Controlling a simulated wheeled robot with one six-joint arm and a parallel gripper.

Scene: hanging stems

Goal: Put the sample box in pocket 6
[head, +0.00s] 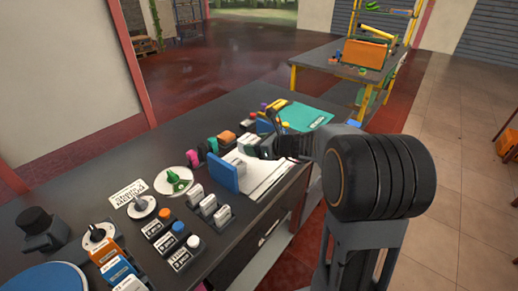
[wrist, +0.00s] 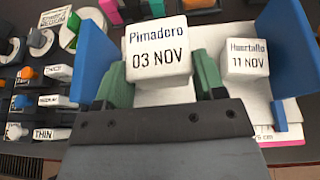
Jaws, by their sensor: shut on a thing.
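In the wrist view my gripper (wrist: 163,84) has its two green fingers shut on a white sample box (wrist: 158,55), labelled "Pimadero 03 NOV". A second white box (wrist: 246,64), labelled "Huertalto 11 NOV", stands to its right. Blue upright panels (wrist: 97,55) flank both boxes left and right. In the head view my gripper (head: 262,147) is over the dark bench, behind a blue panel (head: 224,176); my arm hides part of this area. I cannot make out a pocket numbered 6.
White sheets (head: 270,172) lie under and beside the gripper. Black holders with white blocks (head: 208,205) and colour-capped labelled blocks (head: 163,244) stand at the front left.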

